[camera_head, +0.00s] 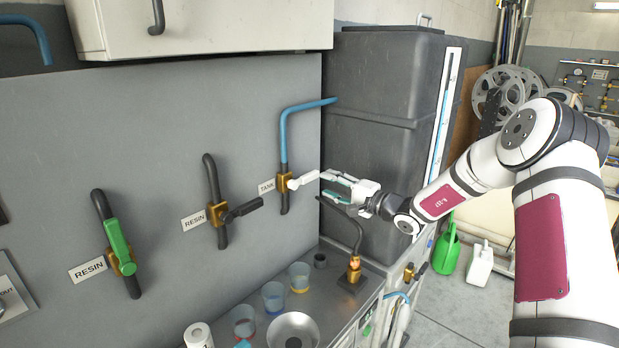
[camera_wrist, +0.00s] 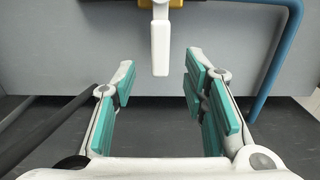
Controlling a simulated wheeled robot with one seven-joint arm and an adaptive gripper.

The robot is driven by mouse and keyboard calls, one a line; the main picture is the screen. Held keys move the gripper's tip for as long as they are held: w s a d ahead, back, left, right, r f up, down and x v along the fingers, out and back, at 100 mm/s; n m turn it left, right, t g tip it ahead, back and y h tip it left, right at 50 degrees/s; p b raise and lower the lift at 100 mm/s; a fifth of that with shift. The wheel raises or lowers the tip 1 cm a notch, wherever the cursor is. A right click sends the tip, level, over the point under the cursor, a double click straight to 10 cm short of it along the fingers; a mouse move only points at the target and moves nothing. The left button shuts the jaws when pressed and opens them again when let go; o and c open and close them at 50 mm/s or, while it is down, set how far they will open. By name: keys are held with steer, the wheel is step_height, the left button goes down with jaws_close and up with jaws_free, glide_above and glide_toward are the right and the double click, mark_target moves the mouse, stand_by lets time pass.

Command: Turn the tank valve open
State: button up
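The tank valve has a brass body (camera_head: 284,186) on the pipe beside the TANK label (camera_head: 266,186), with a blue pipe rising above it. Its white lever (camera_head: 303,180) sticks out from the wall towards my gripper (camera_head: 323,186). In the wrist view the white lever (camera_wrist: 160,45) hangs down from the top centre. My gripper (camera_wrist: 158,78), with its teal pads, is open and empty. The lever's free end shows in line with the gap between the fingertips, and neither finger appears to touch it. How far the end reaches between the fingers is hard to tell.
To the left are two resin valves, one with a black lever (camera_head: 243,209) and one with a green lever (camera_head: 119,243). A dark tank (camera_head: 375,140) stands close behind my gripper. Below, a bent black spout (camera_head: 350,228), several cups and a bowl (camera_head: 293,331) occupy the counter.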

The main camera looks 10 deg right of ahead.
mark_target(312, 178)
steer(key=x, duration=0.8)
steer(key=shift+a, duration=0.1)
jaws_close()
